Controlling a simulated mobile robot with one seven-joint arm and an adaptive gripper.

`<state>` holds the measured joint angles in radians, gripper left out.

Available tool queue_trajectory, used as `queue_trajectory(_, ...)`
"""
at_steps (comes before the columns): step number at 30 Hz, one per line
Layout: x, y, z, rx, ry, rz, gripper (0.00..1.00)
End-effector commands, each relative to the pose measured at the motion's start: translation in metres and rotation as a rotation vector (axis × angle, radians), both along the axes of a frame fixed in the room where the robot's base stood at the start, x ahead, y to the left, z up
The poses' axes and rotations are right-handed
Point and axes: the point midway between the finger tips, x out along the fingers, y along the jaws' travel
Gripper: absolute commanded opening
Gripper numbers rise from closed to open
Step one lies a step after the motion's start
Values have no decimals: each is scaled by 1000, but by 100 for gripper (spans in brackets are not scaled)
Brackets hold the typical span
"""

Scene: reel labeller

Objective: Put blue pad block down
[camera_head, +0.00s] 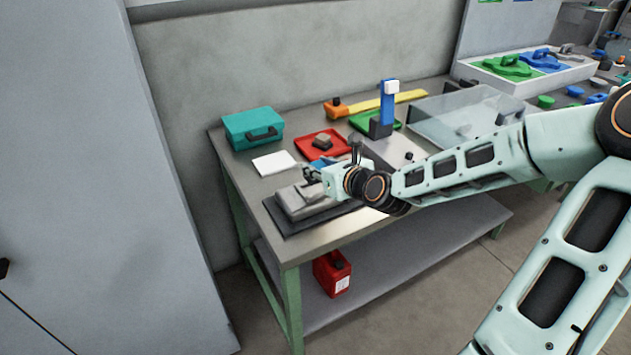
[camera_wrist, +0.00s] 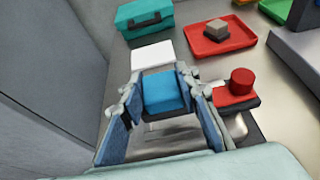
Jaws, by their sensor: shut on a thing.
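The blue pad block (camera_wrist: 161,92) sits between the fingers of my gripper (camera_wrist: 158,84) in the wrist view, and the fingers are shut on it. In the head view, my gripper (camera_head: 311,172) is over the front left part of the metal table, above a grey device (camera_head: 300,200) on a dark mat. A small blue patch (camera_head: 323,162) beside the gripper there is probably the block, mostly hidden by the hand. Whether the block touches anything below cannot be told.
A white sheet (camera_head: 273,162), a teal case (camera_head: 253,128) and a red tray (camera_head: 311,153) with a grey block lie behind my gripper. A red knob (camera_wrist: 241,80) is close at right in the wrist view. A clear box (camera_head: 455,115) stands farther right. Bare metal surrounds the sheet.

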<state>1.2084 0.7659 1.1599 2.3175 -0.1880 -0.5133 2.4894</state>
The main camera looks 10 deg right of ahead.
Motion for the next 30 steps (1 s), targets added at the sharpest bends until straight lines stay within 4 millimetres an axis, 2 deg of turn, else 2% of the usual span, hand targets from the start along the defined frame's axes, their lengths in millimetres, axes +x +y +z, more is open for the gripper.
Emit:
queue_trajectory(8, 10, 3, -13, 0, 0, 1, 4)
queue_trajectory(15, 12, 3, -45, 1, 1, 0, 4)
queue_trajectory(26, 12, 2, -48, 2, 1, -1, 4)
queue_trajectory(27, 12, 2, -49, 1, 2, -1, 30)
queue_trajectory(30, 12, 2, -48, 1, 1, 0, 41)
